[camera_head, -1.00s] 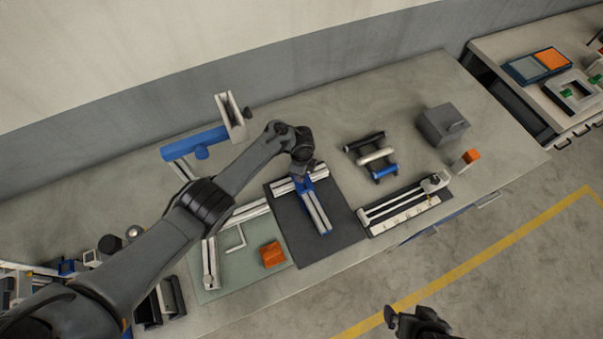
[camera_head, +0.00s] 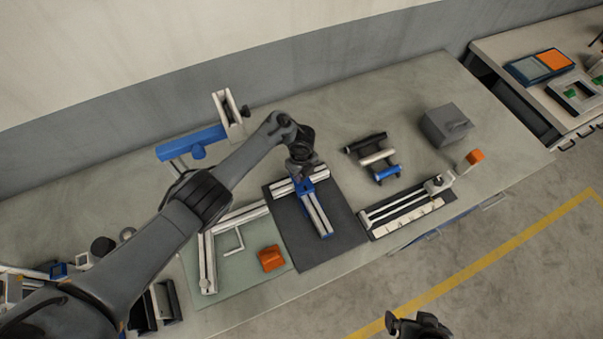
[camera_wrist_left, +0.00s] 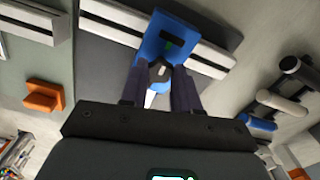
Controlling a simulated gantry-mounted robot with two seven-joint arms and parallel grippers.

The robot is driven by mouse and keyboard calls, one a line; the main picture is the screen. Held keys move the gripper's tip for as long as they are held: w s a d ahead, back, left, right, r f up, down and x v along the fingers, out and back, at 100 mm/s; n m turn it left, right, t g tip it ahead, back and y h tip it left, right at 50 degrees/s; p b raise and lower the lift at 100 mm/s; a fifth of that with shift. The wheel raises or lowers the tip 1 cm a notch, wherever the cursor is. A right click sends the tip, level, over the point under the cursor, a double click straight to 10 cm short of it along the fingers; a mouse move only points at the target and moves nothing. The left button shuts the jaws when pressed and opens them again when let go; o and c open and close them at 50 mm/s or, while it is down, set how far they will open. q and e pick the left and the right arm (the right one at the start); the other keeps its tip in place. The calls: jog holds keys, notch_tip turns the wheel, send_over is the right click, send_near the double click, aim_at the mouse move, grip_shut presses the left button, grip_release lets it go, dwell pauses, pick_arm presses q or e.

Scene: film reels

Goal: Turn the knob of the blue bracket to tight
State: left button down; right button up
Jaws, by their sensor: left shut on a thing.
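The blue bracket (camera_head: 305,187) sits on pale slotted rails on the dark mat (camera_head: 338,228), where one rail meets another. In the left wrist view the bracket (camera_wrist_left: 168,32) shows a dark slot with a green mark, and a round grey knob (camera_wrist_left: 160,72) on its near side. My left gripper (camera_wrist_left: 160,90) has a dark finger on each side of the knob and is shut on it. In the head view my left gripper (camera_head: 302,176) partly hides the bracket, and the knob cannot be made out. My right gripper (camera_head: 418,323) is away over the floor; its jaws are unclear.
An orange block (camera_head: 271,258) lies on the green mat (camera_head: 225,285) left of the dark mat. A rack of rollers (camera_head: 378,157), a railed tray (camera_head: 408,208) and a grey box (camera_head: 446,125) stand to the right. A blue beam (camera_head: 192,142) stands behind my left arm.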

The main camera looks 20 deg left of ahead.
aim_at(302, 176)
dwell(0.3)
pick_arm(q)
jog(key=c, duration=0.8)
grip_release()
notch_tip(302, 176, up, 11)
jog(key=p, duration=0.3)
jog(key=shift+p, duration=0.3)
jog(key=shift+f, duration=0.15)
